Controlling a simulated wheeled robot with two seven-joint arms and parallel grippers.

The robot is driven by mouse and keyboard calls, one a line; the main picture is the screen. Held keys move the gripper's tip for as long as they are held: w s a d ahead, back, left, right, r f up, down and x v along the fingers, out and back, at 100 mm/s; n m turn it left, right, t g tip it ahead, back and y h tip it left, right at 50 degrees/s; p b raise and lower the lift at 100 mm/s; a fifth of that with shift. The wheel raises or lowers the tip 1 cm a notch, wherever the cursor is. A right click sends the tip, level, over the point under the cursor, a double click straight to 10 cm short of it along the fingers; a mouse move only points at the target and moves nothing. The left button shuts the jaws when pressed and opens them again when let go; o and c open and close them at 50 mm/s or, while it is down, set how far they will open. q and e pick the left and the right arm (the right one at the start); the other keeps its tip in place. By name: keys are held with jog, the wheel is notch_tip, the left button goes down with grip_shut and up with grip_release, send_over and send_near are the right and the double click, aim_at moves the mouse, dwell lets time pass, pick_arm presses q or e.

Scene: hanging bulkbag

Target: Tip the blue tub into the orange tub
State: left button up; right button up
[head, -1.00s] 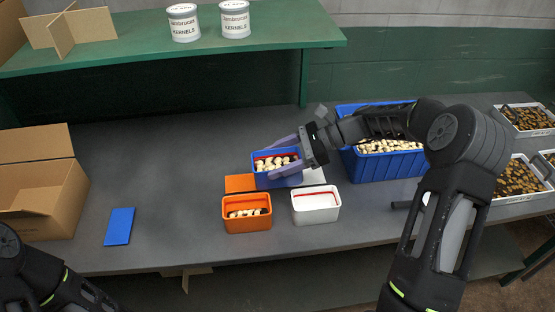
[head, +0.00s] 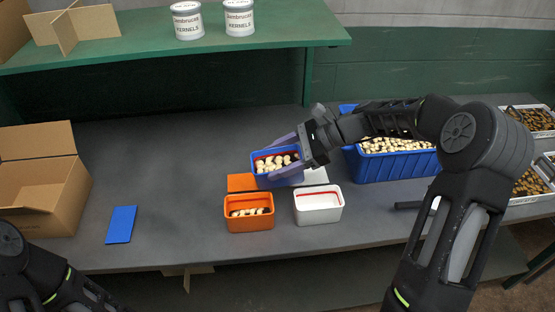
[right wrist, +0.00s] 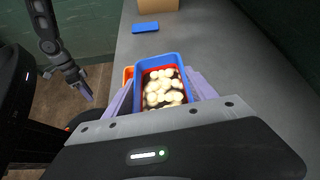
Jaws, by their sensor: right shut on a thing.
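The blue tub (head: 268,179) holds pale nuts and has a red line inside its rim. My right gripper (head: 279,165) is shut on it and holds it upright or nearly so, just behind the orange tub. The right wrist view shows the blue tub (right wrist: 138,82) between my right gripper's purple fingers (right wrist: 160,95). The orange tub (head: 249,223) stands on the table with some pale nuts in it. In the right wrist view it is mostly hidden behind the blue tub. My left arm shows at the lower left, but its gripper is out of the head view.
A white tub (head: 318,214) stands right of the orange tub. An orange lid (head: 240,181) lies behind it. A blue lid (head: 121,225) and a cardboard box (head: 70,200) are at left. A large blue bin (head: 400,170) of nuts stands at right.

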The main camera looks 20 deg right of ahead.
aim_at(254, 170)
jog(key=shift+s+a+r+h+b, duration=0.3)
jog(key=shift+a+h+b, duration=0.05)
jog(key=shift+a+h, duration=0.15)
dwell(0.3)
jog(key=shift+s+a+r+n+t+h+b, duration=0.2)
jog(key=shift+a+r+n+t+h+b, duration=0.15)
jog(key=shift+h+b, duration=0.25)
jog(key=shift+s+a+r+n+t+h+b, duration=0.15)
jog(key=shift+a+n+t+h+b, duration=0.15)
jog(key=shift+n+h+b, duration=0.25)
dwell(0.4)
jog(key=shift+s+a+n+t+h+b, duration=0.2)
jog(key=shift+a+n+t+h+b, duration=0.25)
jog(key=shift+h+b, duration=0.55)
jog(key=shift+s+a+f+n+t+h+b, duration=0.2)
jog(key=shift+n+t+h+b, duration=0.1)
jog(key=shift+h+b, duration=0.25)
jog(key=shift+s+a+f+n+t+h+b, duration=0.1)
jog(key=shift+s+a+n+t+h+b, duration=0.15)
jog(key=shift+h+b, duration=0.25)
dwell(0.5)
jog(key=shift+w+d+r, duration=0.1)
jog(key=shift+w+r, duration=0.05)
